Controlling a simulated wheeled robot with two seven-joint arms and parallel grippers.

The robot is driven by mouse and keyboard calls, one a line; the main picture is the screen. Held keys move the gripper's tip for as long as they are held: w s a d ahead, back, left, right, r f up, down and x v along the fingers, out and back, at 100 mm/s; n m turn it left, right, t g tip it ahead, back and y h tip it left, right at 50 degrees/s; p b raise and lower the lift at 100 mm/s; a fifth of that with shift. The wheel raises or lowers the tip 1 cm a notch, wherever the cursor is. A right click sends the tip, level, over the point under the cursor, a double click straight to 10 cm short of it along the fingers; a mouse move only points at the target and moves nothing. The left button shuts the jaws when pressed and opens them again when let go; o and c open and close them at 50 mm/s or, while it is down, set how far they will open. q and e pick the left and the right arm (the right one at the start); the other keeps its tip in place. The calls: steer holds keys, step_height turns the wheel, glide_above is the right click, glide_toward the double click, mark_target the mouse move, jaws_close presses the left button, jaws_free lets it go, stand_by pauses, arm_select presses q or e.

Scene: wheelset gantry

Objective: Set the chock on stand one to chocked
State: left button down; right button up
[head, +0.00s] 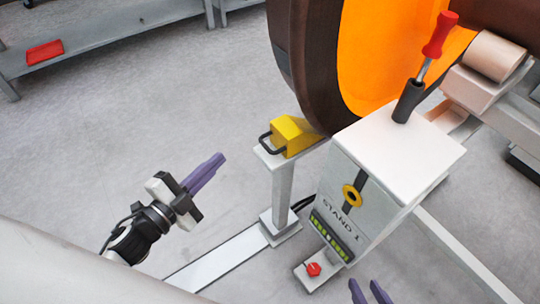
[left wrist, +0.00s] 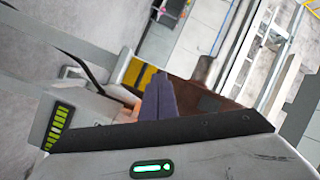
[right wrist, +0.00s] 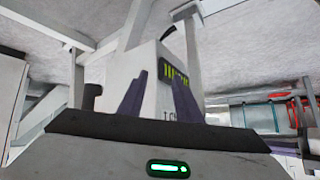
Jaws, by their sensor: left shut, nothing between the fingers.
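The yellow chock (head: 297,134) with a black loop handle sits on a small plate atop a grey post, left of stand one (head: 365,160). Its right end is close to the dark wheel rim (head: 300,80); I cannot tell whether they touch. My left gripper (head: 220,160) is shut and empty, left of the chock and apart from it. In the left wrist view, yellow surfaces (left wrist: 138,72) show behind its fingers. My right gripper (head: 370,290) is open and empty at the bottom, below stand one. In the right wrist view its fingers (right wrist: 158,100) stand apart before the white stand.
Stand one carries a red-handled tool (head: 438,38) in a black holder, a yellow ring, a green-barred strip and a low red knob (head: 313,269). A grey bench (head: 110,35) with a red item stands at the back left.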

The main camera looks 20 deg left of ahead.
mark_target(281, 134)
arm_select(q)
steer(key=m+h+b, duration=0.1)
steer(key=m+h, duration=0.1)
steer(key=m, duration=0.1)
steer(key=d+m+g+h+b, duration=0.1)
steer(key=m+h, duration=0.1)
steer(key=m, duration=0.2)
steer(key=m+g+h+b, duration=0.1)
steer(key=m+h, duration=0.1)
steer(key=m, duration=0.2)
steer(key=shift+d+f, duration=0.2)
steer(key=shift+d, duration=0.05)
arm_select(e)
steer(key=f, duration=0.2)
steer(key=shift+w+a+f, duration=0.15)
steer(key=shift+a+f, duration=0.05)
steer(key=shift+f, duration=0.2)
arm_select(q)
steer(key=x, duration=1.4)
steer(key=shift+s+d+f+b, duration=0.1)
steer(key=shift+d+f+b, duration=0.05)
steer(key=shift+b, duration=0.2)
arm_select(e)
steer(key=shift+w, duration=0.1)
